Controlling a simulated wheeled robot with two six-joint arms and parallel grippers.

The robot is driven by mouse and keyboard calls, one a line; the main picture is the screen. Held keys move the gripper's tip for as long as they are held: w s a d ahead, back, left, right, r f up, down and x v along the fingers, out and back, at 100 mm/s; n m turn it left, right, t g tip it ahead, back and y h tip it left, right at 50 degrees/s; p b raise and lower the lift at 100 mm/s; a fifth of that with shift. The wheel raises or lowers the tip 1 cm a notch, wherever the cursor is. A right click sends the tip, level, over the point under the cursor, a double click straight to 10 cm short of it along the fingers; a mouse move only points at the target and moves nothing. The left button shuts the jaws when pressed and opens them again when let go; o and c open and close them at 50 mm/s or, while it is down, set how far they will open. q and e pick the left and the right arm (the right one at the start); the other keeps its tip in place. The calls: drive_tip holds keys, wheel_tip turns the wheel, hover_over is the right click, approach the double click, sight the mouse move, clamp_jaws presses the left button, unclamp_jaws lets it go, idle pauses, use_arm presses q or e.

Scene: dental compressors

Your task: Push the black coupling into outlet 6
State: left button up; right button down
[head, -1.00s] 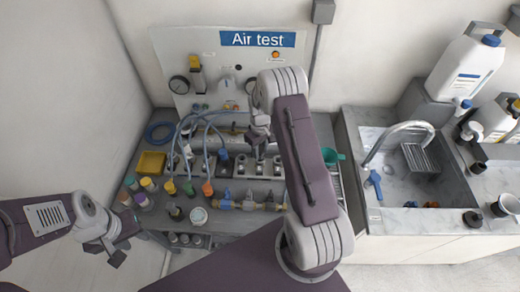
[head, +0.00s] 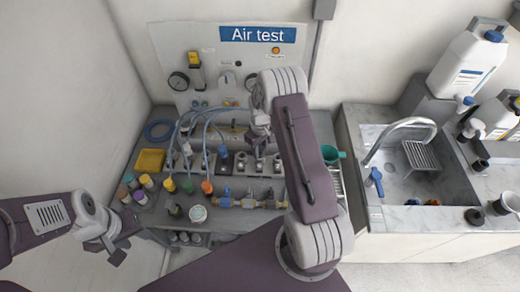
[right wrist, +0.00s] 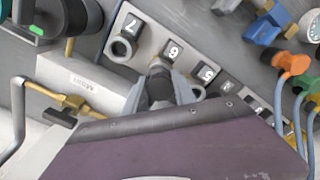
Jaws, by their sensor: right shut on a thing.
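My right gripper (right wrist: 165,95) is shut on the black coupling (right wrist: 159,76), at the outlet under the label of outlet 6 (right wrist: 173,50) in the right wrist view. The fingers and coupling cover that outlet's mouth, so I cannot tell how far in the coupling sits. Outlet 7 (right wrist: 122,47) is bare and open beside it. In the head view my right gripper (head: 261,145) is over the outlet row, partly hidden by my own arm. My left gripper (head: 106,251) hangs at the lower left, away from the bench, with its fingers seemingly apart.
Brass and blue valves (head: 240,201) lie in front. A yellow tray (head: 150,161) and several coloured-lidded jars are at the left. A sink (head: 400,185) is at the right.

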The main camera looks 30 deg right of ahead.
drive_tip(key=shift+f+b, duration=0.3)
drive_tip(key=shift+f, duration=0.25)
drive_tip(key=c, duration=0.9)
unclamp_jaws()
drive_tip(key=shift+r, duration=0.1)
drive_tip(key=shift+c, duration=0.2)
wheel_tip(320, 180, up, 9)
drive_tip(key=shift+b, duration=0.65)
